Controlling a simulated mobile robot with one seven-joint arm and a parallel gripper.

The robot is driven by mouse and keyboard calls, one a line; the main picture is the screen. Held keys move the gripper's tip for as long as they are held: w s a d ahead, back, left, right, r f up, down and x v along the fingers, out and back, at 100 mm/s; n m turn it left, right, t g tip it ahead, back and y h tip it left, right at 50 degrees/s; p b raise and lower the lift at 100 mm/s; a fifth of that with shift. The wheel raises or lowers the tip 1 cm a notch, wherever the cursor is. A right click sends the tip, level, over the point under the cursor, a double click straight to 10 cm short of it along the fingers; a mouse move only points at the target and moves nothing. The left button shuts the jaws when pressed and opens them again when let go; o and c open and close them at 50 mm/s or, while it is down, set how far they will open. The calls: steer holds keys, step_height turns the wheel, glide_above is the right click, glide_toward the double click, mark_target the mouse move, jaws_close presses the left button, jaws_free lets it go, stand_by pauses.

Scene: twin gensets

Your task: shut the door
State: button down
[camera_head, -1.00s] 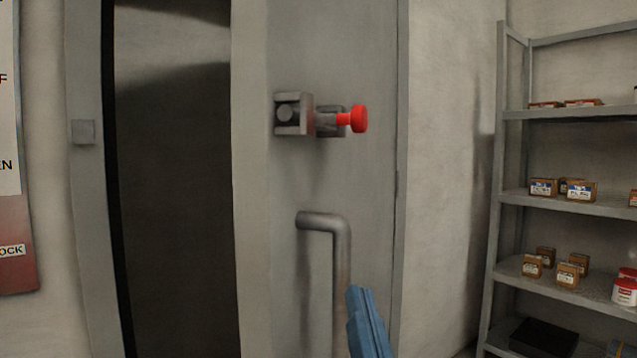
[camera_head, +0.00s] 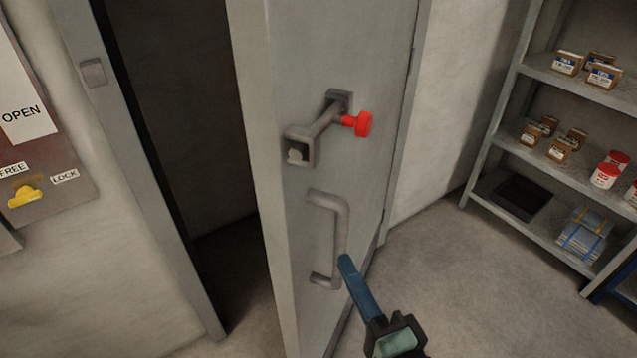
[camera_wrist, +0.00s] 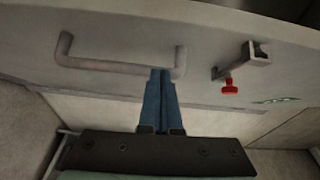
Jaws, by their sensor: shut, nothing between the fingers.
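The grey door (camera_head: 262,190) stands ajar, with a dark gap between its edge and the frame (camera_head: 150,170) on the left. A grey bolt (camera_head: 318,130) with a red knob (camera_head: 362,124) is mounted on the door above a bar handle (camera_head: 342,225). My gripper (camera_head: 345,262) is shut, its blue fingers at the handle's lower part; whether they touch it I cannot tell. In the wrist view the shut fingertips (camera_wrist: 162,74) are beside one end of the handle (camera_wrist: 110,66), and the red knob (camera_wrist: 229,88) is to the right.
A yellow lever (camera_head: 25,196) sits on a red panel with OPEN, FREE and LOCK labels on the left wall. A small grey plate (camera_head: 93,72) is on the frame. A metal shelf (camera_head: 560,83) with boxes and tins stands at the right. Floor (camera_head: 440,260) before it is clear.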

steer(key=p+x, duration=0.2)
steer(key=x, duration=0.7)
steer(key=shift+w+a+r, duration=0.15)
steer(key=shift+w+a, duration=0.05)
steer(key=shift+w, duration=0.15)
steer(key=shift+m, duration=0.3)
